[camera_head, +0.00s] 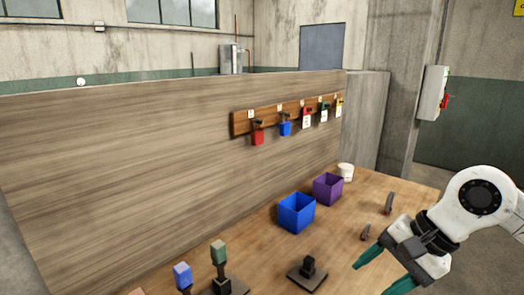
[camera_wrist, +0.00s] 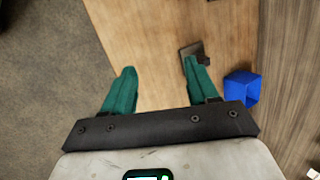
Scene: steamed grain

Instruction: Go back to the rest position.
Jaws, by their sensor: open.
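My gripper (camera_head: 372,274) is at the lower right of the head view, above the near right part of the wooden table (camera_head: 345,215). Its two teal fingers are spread apart with nothing between them. In the wrist view my gripper (camera_wrist: 158,80) points down over the table edge, with bare wood and the floor showing past the fingers. A dark base with a short black post (camera_head: 307,270) stands left of the gripper in the head view. It also shows just past the right finger in the wrist view (camera_wrist: 192,48).
A blue box (camera_head: 297,213), a purple box (camera_head: 327,188) and a white cup (camera_head: 346,172) stand near the wooden wall. Small dark items (camera_head: 389,204) lie on the right. Blue (camera_head: 182,275) and green (camera_head: 218,252) handles stand at front. A rack (camera_head: 285,117) holds coloured padlocks and tags.

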